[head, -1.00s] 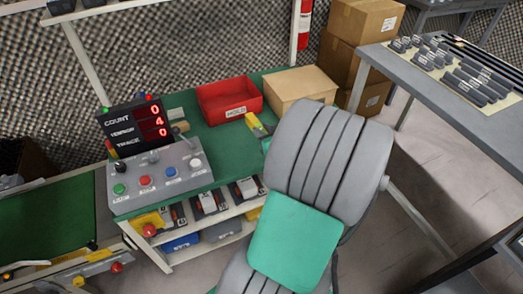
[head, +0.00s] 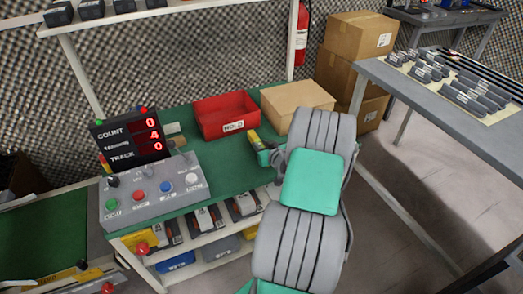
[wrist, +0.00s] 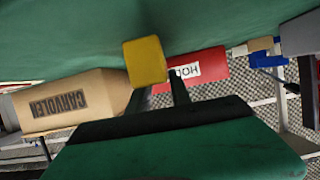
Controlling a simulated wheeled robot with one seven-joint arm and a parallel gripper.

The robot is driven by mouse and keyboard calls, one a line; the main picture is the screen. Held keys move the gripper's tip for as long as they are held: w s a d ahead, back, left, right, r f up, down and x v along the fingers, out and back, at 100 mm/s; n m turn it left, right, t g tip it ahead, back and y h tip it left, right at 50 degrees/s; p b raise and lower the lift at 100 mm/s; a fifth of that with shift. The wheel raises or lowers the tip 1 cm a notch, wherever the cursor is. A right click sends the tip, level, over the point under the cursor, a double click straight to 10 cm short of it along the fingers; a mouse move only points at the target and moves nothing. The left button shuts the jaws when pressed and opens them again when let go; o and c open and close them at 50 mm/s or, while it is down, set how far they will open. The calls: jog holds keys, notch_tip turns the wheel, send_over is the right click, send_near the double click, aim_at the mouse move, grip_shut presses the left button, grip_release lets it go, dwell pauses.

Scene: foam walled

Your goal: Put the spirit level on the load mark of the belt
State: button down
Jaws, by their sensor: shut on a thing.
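The spirit level (head: 253,137) shows as a small yellow piece at the tip of my gripper (head: 266,151), above the green bench top. In the wrist view my gripper's dark fingers (wrist: 157,92) are shut on the spirit level, whose yellow end (wrist: 145,60) faces the camera. The rest of its length is hidden. A green belt (head: 40,235) lies at the lower left in the head view, well left of my gripper. I cannot make out a load mark on the part in view.
A red bin (head: 228,127) and a cardboard box (head: 298,97) stand at the back of the green bench (head: 215,175). A control box (head: 150,200) and a counter display (head: 128,138) stand between my gripper and the belt. A grey table (head: 430,95) is at right.

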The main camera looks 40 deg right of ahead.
jog(key=shift+f, duration=0.75)
jog(key=shift+f, duration=0.2)
jog(key=c, duration=1.2)
grip_release()
jog(key=shift+o, duration=0.2)
